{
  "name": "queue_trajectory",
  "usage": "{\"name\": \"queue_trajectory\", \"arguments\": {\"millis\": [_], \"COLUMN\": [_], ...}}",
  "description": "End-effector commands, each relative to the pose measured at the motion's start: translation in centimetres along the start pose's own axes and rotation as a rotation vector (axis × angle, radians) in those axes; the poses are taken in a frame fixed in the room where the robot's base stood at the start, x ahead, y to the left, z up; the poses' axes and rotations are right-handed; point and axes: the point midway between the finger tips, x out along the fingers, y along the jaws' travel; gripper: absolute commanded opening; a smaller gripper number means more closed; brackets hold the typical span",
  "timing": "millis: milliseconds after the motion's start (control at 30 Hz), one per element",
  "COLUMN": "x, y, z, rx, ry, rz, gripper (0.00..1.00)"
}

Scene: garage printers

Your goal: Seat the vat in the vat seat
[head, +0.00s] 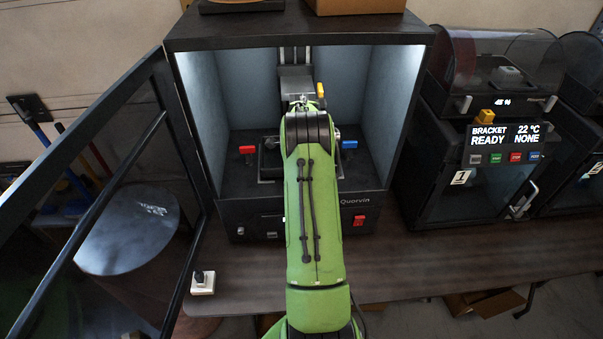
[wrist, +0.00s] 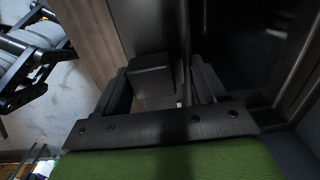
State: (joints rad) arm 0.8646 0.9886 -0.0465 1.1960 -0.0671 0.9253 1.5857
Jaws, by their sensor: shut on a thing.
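My green arm reaches into the open printer cabinet (head: 232,206). In the head view the arm hides my gripper and most of what it holds. In the wrist view my gripper (wrist: 158,78) is shut on a dark block, seemingly part of the vat (wrist: 152,76). The vat seat area is on the cabinet floor, between a red clamp (head: 247,150) and a blue clamp (head: 349,145). A dark frame (head: 270,160) shows there left of my arm; I cannot tell if it is vat or seat. Whether the vat touches the seat is hidden.
The cabinet door (head: 180,125) stands open at the left. A grey block (head: 295,80) with a yellow knob (head: 321,90) hangs above my arm's end. Cabinet walls close in on both sides. A second printer (head: 480,150) stands at the right, with bare bench between.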

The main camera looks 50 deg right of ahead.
Motion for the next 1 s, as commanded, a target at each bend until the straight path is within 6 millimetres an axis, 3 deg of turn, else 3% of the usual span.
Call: {"name": "queue_trajectory", "arguments": {"millis": [1000], "x": [0.73], "y": [-0.04], "z": [-0.04], "rx": [0.000], "ry": [0.000], "rz": [-0.002], "gripper": [0.15]}}
